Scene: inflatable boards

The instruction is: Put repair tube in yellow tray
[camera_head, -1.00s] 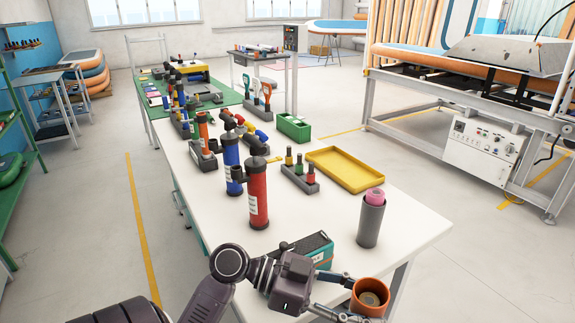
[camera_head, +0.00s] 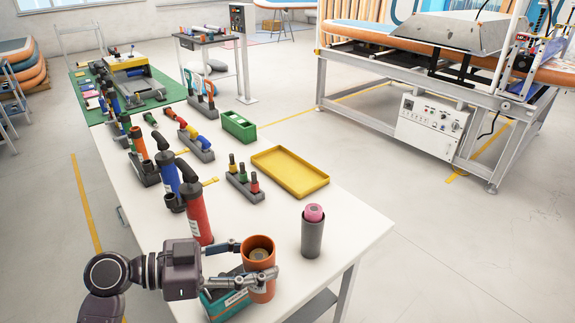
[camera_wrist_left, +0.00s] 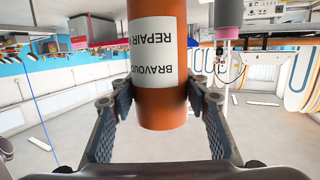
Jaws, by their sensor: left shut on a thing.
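My left gripper (camera_head: 262,278) is shut on an orange repair tube (camera_head: 259,270). It holds the tube upright with the open top facing up, near the table's front end. In the left wrist view the tube (camera_wrist_left: 160,100) stands between the two fingers (camera_wrist_left: 157,108), and its white label reads REPAIR upside down. The empty yellow tray (camera_head: 290,190) lies flat on the white table, beyond the held tube and a little to the right. My right gripper does not show.
A grey cup with a pink roll (camera_head: 312,232) stands right of the held tube. A teal box (camera_head: 222,302) is beside and partly behind the gripper. Red and blue pumps (camera_head: 196,212), a bottle rack (camera_head: 243,183) and a green bin (camera_head: 239,126) stand left of the tray and behind it.

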